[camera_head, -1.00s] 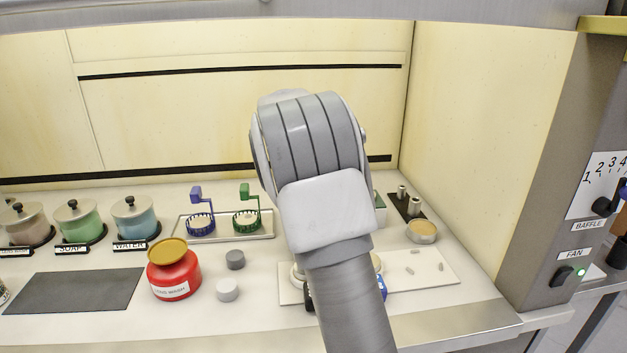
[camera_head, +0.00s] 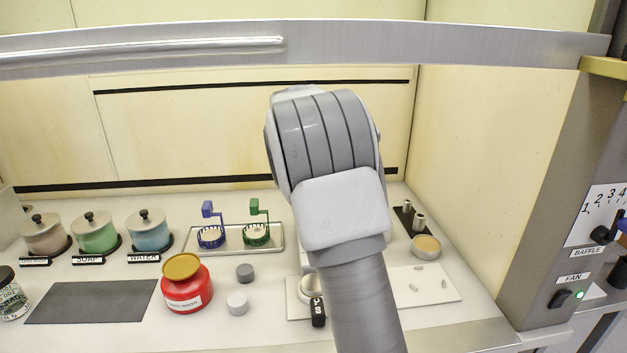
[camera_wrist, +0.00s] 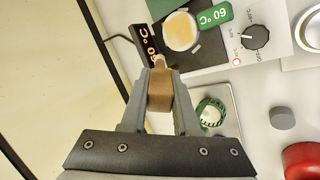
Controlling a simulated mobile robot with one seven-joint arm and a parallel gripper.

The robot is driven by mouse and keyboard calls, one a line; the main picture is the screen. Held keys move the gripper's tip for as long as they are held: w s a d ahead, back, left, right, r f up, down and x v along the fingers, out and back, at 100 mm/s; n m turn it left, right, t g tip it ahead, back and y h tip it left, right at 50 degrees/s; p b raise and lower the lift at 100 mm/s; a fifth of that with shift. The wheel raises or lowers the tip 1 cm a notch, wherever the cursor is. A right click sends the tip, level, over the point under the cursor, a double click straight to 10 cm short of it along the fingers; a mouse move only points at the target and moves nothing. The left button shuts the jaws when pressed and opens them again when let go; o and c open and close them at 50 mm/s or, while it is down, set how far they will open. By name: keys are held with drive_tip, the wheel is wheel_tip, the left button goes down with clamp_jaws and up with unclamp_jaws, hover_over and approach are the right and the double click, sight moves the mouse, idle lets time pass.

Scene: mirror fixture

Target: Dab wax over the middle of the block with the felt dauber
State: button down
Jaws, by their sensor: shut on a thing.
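In the wrist view my gripper (camera_wrist: 160,84) is shut on a brown handle (camera_wrist: 159,100), which looks like the felt dauber. Its narrower pale end (camera_wrist: 161,67) points toward a round dish of yellowish wax (camera_wrist: 181,31). The end appears close to the dish; I cannot tell whether they touch. The dish stands on a heater with a lit 60 °C display (camera_wrist: 147,46), a green 60 °C tag (camera_wrist: 215,15) and a black knob (camera_wrist: 255,37). In the head view my arm hides the gripper and dauber. I cannot make out the block.
A red jar (camera_head: 187,292), grey cylinder (camera_head: 245,273) and pale cylinder (camera_head: 237,304) stand left of my arm. A tray (camera_head: 275,240) holds blue and green baskets. Lidded pots (camera_head: 96,234) stand at left behind a bare dark mat (camera_head: 92,302). A white board (camera_head: 440,287) lies right.

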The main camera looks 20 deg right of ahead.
drive_tip(key=shift+r, duration=0.15)
drive_tip(key=shift+r+p, duration=1.4)
drive_tip(key=shift+r, duration=0.45)
drive_tip(key=shift+s+r, duration=0.1)
drive_tip(key=shift+r, duration=0.1)
drive_tip(key=shift+f, duration=0.1)
drive_tip(key=shift+w+d+f+b, duration=0.1)
drive_tip(key=shift+w+f+b, duration=0.15)
drive_tip(key=shift+f, duration=0.45)
drive_tip(key=shift+w+d+f+b, duration=0.1)
drive_tip(key=shift+f+b, duration=0.1)
drive_tip(key=shift+f, duration=0.45)
drive_tip(key=shift+a+f, duration=0.1)
drive_tip(key=shift+s+f, duration=0.1)
drive_tip(key=shift+f+b, duration=0.4)
drive_tip(key=shift+s+a+f+b, duration=0.1)
drive_tip(key=shift+f+b, duration=1.55)
drive_tip(key=shift+f, duration=0.8)
